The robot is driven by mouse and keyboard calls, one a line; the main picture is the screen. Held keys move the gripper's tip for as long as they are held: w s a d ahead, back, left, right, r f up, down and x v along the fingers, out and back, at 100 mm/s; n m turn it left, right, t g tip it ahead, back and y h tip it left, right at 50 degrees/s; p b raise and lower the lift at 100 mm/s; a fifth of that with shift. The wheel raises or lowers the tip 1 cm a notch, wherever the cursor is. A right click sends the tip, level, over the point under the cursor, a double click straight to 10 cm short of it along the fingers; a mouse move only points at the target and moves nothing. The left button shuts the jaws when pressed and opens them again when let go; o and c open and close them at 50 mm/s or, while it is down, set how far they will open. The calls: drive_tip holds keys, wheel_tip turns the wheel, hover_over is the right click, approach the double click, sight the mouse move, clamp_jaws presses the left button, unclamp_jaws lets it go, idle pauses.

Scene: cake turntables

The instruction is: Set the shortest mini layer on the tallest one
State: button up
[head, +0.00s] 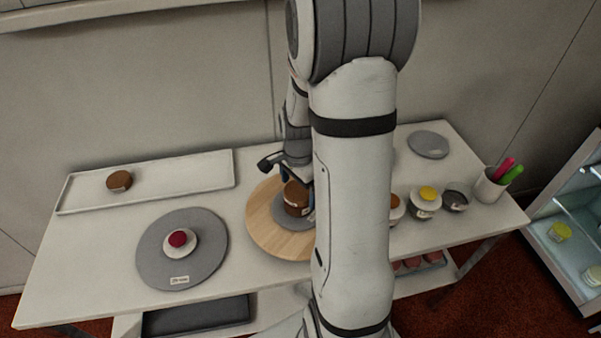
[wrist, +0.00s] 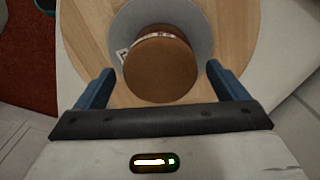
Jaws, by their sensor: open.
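A brown round layer (head: 296,196) stands on a grey disc on the wooden turntable. In the wrist view its brown top (wrist: 158,68) lies between my fingers, with a reddish and pale band behind it. I cannot tell whether it is one layer or a stack. My gripper (wrist: 159,70) is open, with one blue finger on each side and gaps to the layer. In the head view my arm hides part of the gripper and turntable. Another brown layer (head: 119,181), low and round, lies on the white tray at the left.
The white tray (head: 205,172) is otherwise empty. A grey turntable (head: 155,255) holds a small white dish with a red ball. Bowls (head: 425,208) and a pen cup (head: 489,187) stand at the right. A grey disc (head: 428,144) lies behind them. The wooden turntable (head: 262,215) is central.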

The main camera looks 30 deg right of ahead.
sight(299, 190)
wheel_tip(299, 190, up, 12)
drive_tip(key=s+a+r+n+t, duration=0.3)
drive_tip(key=s+a+n, duration=0.8)
drive_tip(key=n, duration=0.4)
drive_tip(key=shift+s+a+r+n+b, duration=0.25)
drive_tip(key=shift+s+r+n+b, duration=0.15)
drive_tip(key=shift+s+r, duration=0.3)
